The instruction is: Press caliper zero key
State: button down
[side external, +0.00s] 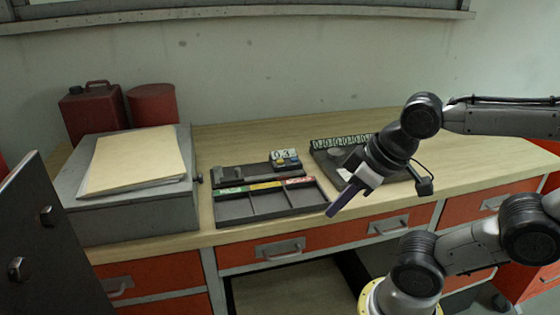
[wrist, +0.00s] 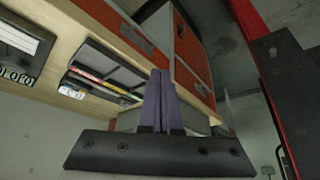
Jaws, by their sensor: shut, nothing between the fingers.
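The caliper (side external: 246,171) appears to be the dark device lying on the bench, with a pale display reading about "03" (side external: 285,154) at its right end. Small yellow and blue keys (side external: 287,163) show below the display; which one is the zero key is too small to tell. In the wrist view the display (wrist: 72,92) is small, at the left. My gripper (side external: 332,213) has purple fingers, shut and empty, pointing down and left near the bench's front edge, to the right of and nearer than the caliper. The closed fingers (wrist: 161,74) also show in the wrist view.
A three-compartment tray (side external: 270,216) with green, yellow and red labels lies in front of the caliper. A dark board with a row of zeros (side external: 342,142) lies behind my gripper. A grey box (side external: 140,210) with folders (side external: 137,160) and red cans (side external: 92,112) stand at left.

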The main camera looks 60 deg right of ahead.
dwell(0.8)
jog(key=w+a+r+m+t+y, duration=0.2)
jog(key=w+a+r+m, duration=0.1)
jog(key=w+r+m, duration=0.55)
jog(key=w+d+m+t, duration=0.2)
jog(key=w+d+m, duration=0.4)
jog(key=w+m, duration=0.35)
jog(key=w+d+m+h, duration=0.1)
jog(key=w+d+m, duration=0.55)
jog(key=d, duration=0.25)
jog(key=d+f+m+h, duration=0.1)
jog(key=d+f+m, duration=0.2)
jog(key=d, duration=0.9)
notch_tip(320, 180, down, 3)
jog(key=shift+d+r, duration=0.1)
jog(key=shift+d, duration=0.05)
